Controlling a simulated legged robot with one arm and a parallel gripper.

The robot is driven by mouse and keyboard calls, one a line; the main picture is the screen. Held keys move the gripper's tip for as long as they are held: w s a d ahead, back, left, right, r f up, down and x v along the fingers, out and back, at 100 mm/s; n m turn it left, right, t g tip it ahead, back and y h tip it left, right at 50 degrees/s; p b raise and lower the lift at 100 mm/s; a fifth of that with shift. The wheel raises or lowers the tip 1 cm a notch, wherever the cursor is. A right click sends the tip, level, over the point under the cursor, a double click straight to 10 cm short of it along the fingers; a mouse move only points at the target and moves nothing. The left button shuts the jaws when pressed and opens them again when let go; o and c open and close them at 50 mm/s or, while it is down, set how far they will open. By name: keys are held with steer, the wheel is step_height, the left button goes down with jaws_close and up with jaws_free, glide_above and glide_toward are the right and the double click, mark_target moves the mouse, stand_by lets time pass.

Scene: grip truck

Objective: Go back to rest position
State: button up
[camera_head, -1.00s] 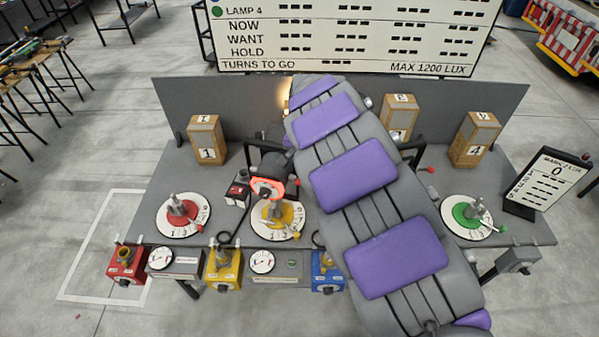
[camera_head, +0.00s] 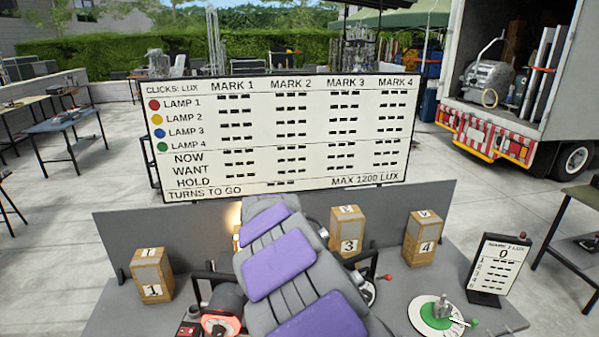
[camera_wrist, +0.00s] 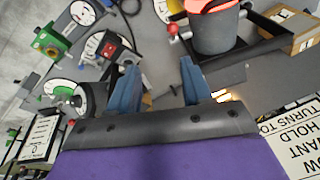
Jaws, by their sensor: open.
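My arm with purple panels reaches over the grey bench (camera_head: 395,290) in the head view and hides its middle. My gripper (camera_wrist: 158,80) shows in the wrist view with two blue fingers spread apart and nothing between them. It is above the bench; its fingers are hidden in the head view. A grey lamp with a glowing red-orange ring (camera_head: 222,322) stands left of my arm. It also shows in the wrist view (camera_wrist: 215,30), beyond and right of the fingers, apart from them. A green dial (camera_head: 436,313) lies at the bench's right.
Wooden boxes marked 1 (camera_head: 152,277), 3 (camera_head: 347,232) and 4 (camera_head: 425,232) stand along the bench. A small lux sign (camera_head: 495,265) stands at its right end. A large lamp board (camera_head: 285,135) rises behind. A truck (camera_head: 500,120) is parked at the back right.

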steer(key=s+d+f+m+g+h+b, duration=0.15)
steer(key=s+d+b, duration=0.25)
steer(key=s+d, duration=0.45)
steer(key=s+d+f+n+b, duration=0.15)
steer(key=s+d+b, duration=0.4)
steer(key=d, duration=0.55)
steer(key=s+d+f+g+b, duration=0.1)
steer(key=s+f, duration=0.3)
steer(key=s, duration=0.4)
steer(key=s+d+f+n+b, duration=0.1)
steer(key=s+d+f+b, duration=0.2)
steer(key=s, duration=0.5)
steer(key=s+d+f+n+g+b, duration=0.1)
steer(key=s+f+b, duration=0.3)
steer(key=s, duration=0.4)
steer(key=shift+s+d+f+g, duration=0.15)
steer(key=shift+d+f+g, duration=0.2)
steer(key=shift+d+f, duration=0.25)
steer(key=shift+d+r, duration=0.1)
